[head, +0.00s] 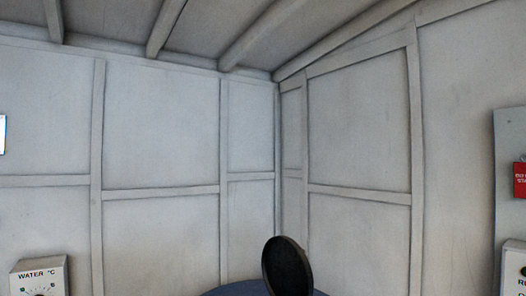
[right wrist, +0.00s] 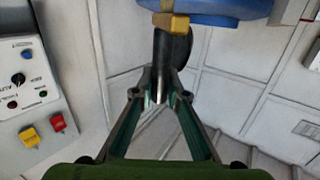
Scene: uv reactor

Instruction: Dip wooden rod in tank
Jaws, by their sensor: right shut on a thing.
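My left gripper is in neither view.
A WATER °C dial box (head: 38,277) is on the left wall. A grey panel with a red sign (head: 521,180) is at the right. The wrist view shows a control box (right wrist: 28,85) with a knob and yellow and red switches at the left.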

